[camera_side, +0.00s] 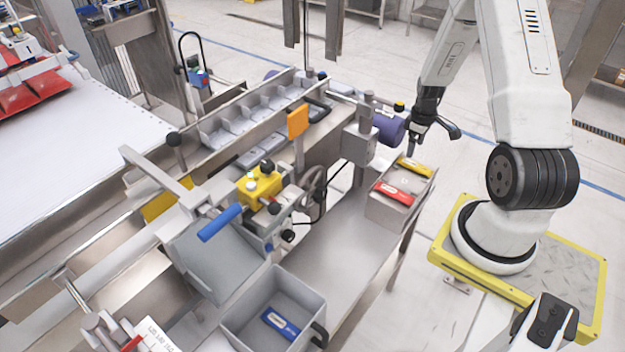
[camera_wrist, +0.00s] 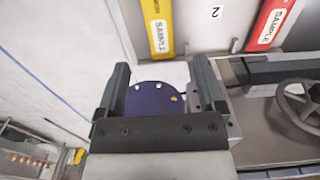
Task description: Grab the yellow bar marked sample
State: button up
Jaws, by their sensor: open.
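The yellow bar marked SAMPLE (camera_side: 416,168) lies on top of a grey box (camera_side: 384,212) at the end of the bench, beside a red bar (camera_side: 396,194). In the wrist view the yellow bar (camera_wrist: 158,28) is at the top middle, beyond my fingertips, and its upper end is cut off by the frame. The red bar (camera_wrist: 271,24) is at the top right there. My gripper (camera_side: 433,139) is open and empty, above and apart from the yellow bar. Its two fingers (camera_wrist: 161,66) also show in the wrist view.
A purple cylinder (camera_side: 389,130) and grey machine block (camera_side: 359,144) stand just left of the gripper. A handwheel (camera_wrist: 305,100) is at the wrist view's right. A grey bin (camera_side: 311,297) holds a blue bar (camera_side: 281,323). Open floor lies behind the box.

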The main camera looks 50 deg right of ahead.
aim_at(411, 162)
jog(key=shift+f, duration=0.35)
jog(key=shift+f, duration=0.15)
jog(key=shift+f, duration=2.45)
grip_shut()
jog(key=shift+r, duration=0.2)
